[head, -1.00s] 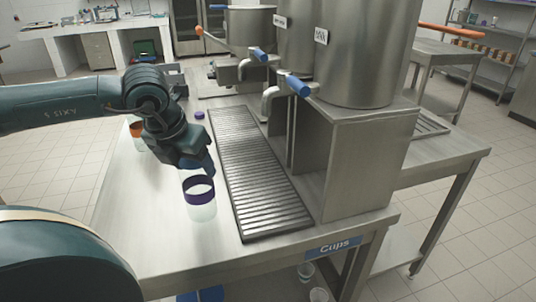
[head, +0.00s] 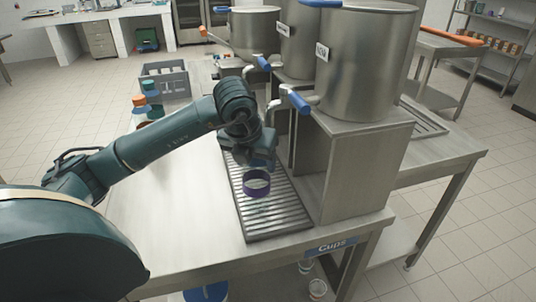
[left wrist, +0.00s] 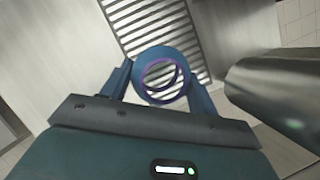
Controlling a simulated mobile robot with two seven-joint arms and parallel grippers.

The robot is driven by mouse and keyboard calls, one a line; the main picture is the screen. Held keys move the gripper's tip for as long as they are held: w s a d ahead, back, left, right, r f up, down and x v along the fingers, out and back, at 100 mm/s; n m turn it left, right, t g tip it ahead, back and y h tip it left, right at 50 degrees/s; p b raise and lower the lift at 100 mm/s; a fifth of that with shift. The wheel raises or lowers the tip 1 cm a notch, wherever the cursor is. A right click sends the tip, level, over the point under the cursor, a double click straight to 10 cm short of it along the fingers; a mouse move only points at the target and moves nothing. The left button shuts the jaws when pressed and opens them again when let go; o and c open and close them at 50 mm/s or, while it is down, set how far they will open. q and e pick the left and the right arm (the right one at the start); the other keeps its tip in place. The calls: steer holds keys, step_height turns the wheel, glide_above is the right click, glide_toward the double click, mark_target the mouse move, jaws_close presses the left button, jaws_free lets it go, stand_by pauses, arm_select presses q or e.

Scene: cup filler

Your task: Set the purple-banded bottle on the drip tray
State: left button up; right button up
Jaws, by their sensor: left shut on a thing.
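The clear bottle with a purple band (head: 257,184) is in my left gripper (head: 258,165), over the drip tray (head: 247,222) in the head view. In the left wrist view, the blue fingers of my left gripper (left wrist: 160,88) close around the bottle, and its purple ring (left wrist: 161,76) shows between them. The ribbed drip tray (left wrist: 147,22) lies behind it there. The bottle looks upright; I cannot tell whether its base touches the tray. My right gripper is not in view.
Steel tanks (head: 366,65) with blue-handled taps (head: 299,103) stand just right of the tray. Several coloured-lid containers (head: 150,88) and a grey crate (head: 164,80) are at the back left. The steel table (head: 175,215) is clear left of the tray.

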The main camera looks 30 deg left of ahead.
arm_select(q)
steer(key=shift+w+d+r+p, duration=0.1)
steer(key=shift+w+d+p, duration=0.25)
steer(key=shift+w+d, duration=0.75)
steer(key=shift+w+p, duration=0.15)
steer(key=shift+p, duration=0.15)
steer(key=shift+a+f, duration=0.1)
steer(key=shift+f, duration=0.1)
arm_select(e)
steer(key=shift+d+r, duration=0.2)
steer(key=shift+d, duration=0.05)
arm_select(q)
steer(key=shift+f, duration=0.1)
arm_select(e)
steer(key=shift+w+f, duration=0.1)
arm_select(q)
steer(key=o, duration=1.2)
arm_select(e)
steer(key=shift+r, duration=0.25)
arm_select(q)
steer(key=v, duration=1.2)
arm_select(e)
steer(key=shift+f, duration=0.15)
